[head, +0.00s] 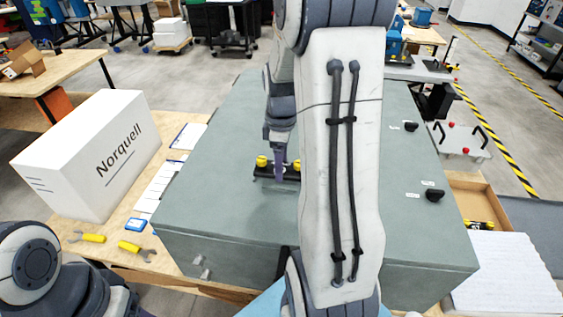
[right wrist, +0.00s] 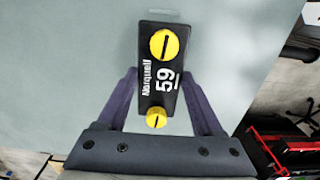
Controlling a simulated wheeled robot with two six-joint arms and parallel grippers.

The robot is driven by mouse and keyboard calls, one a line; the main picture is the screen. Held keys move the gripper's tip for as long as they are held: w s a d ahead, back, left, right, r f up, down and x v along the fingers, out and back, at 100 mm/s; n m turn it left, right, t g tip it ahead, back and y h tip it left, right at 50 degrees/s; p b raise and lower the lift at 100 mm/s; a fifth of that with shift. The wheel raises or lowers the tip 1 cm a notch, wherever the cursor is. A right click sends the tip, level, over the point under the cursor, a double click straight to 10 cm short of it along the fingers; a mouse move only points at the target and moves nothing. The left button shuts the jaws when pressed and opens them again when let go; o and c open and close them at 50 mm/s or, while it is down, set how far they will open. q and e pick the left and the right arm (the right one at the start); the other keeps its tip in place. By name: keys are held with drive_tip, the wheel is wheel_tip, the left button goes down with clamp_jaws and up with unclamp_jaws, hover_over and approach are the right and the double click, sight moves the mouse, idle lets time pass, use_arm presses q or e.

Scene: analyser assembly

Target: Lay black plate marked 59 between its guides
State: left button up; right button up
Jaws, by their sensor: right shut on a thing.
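The black plate marked 59 (right wrist: 165,85) has a large yellow knob at one end and a smaller one at the other. In the head view the black plate (head: 265,172) is over the top of the big grey cabinet (head: 215,215), partly hidden by my gripper. My right gripper (head: 280,172) is shut on the plate, and in the right wrist view one finger of the gripper (right wrist: 160,92) lies along each long side. I cannot tell whether the plate touches the surface. A faint pale strip (right wrist: 165,13) lies just beyond its far end; I cannot identify guides. My left gripper is out of view.
Black knobs (head: 434,195) with labels stand on the cabinet's right side. A white Norquell box (head: 95,155), yellow tools (head: 135,249) and papers lie on the wooden table at left. A wooden tray (head: 470,190) and white foam (head: 505,275) are at right. My right arm hides the cabinet's middle.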

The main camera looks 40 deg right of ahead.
drive_tip(key=shift+s+d+f, duration=0.1)
drive_tip(key=shift+f, duration=0.3)
drive_tip(key=shift+f+b, duration=0.9)
drive_tip(key=shift+f, duration=0.1)
idle(0.8)
drive_tip(key=o, duration=1.4)
drive_tip(key=shift+o, duration=0.5)
drive_tip(key=shift+f, duration=0.1)
drive_tip(key=shift+s, duration=0.1)
